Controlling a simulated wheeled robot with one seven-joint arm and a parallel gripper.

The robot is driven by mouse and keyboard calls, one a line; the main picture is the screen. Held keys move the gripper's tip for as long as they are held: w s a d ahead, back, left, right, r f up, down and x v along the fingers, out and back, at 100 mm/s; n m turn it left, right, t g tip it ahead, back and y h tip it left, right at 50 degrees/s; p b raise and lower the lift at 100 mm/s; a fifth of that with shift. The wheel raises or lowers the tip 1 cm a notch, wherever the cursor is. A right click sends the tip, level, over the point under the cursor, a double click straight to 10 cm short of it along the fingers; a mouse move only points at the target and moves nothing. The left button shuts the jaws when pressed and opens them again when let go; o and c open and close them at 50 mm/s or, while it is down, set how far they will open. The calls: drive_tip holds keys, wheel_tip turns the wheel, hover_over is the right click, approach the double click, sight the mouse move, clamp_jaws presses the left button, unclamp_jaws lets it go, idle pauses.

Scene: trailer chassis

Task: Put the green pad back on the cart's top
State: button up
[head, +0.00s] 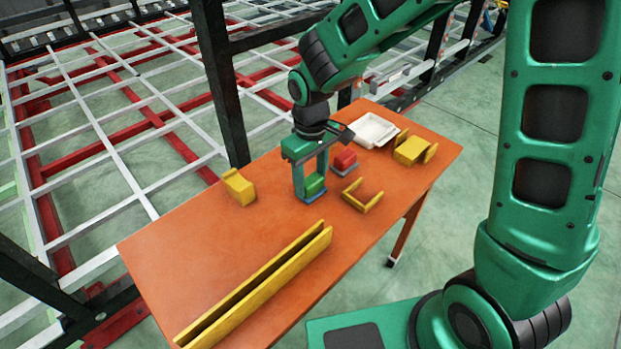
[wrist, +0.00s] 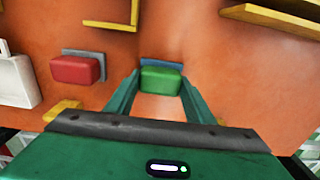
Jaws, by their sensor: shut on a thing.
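The green pad (head: 314,187) is between the fingers of my gripper (head: 311,186), which is shut on it. In the wrist view the green pad (wrist: 160,80) sits between the two fingertips (wrist: 160,84), with a blue plate (wrist: 161,64) directly behind it. The pad is at or just above the orange cart top (head: 215,235); I cannot tell whether it touches.
A red pad on a grey plate (head: 344,162) is close by. A white tray (head: 374,131) and a yellow block (head: 410,149) stand at the far end. Yellow brackets (head: 362,196), (head: 239,187) and a long yellow channel (head: 262,285) lie around. The cart's middle left is clear.

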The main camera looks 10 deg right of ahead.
sight(311, 179)
drive_tip(key=o, duration=1)
drive_tip(key=shift+f, duration=0.1)
wheel_tip(311, 179, up, 12)
drive_tip(key=s+d+r+m, duration=0.1)
drive_tip(key=s+d+m, duration=0.2)
drive_tip(key=d, duration=0.7)
drive_tip(key=s+d+r+m, duration=0.2)
drive_tip(key=s+d+m, duration=0.15)
drive_tip(key=d, duration=0.55)
drive_tip(key=shift+s+d+f+m, duration=0.4)
drive_tip(key=shift+s+d+m, duration=0.7)
drive_tip(key=shift+s+d, duration=1.25)
drive_tip(key=shift+s+d+f+m, duration=0.35)
drive_tip(key=shift+s+d+m, duration=1)
drive_tip(key=shift+s, duration=1.85)
drive_tip(key=shift+s+d+f+m, duration=0.4)
drive_tip(key=shift+s+d+m, duration=0.5)
drive_tip(key=shift+s+d, duration=1.55)
drive_tip(key=shift+s+a, duration=0.3)
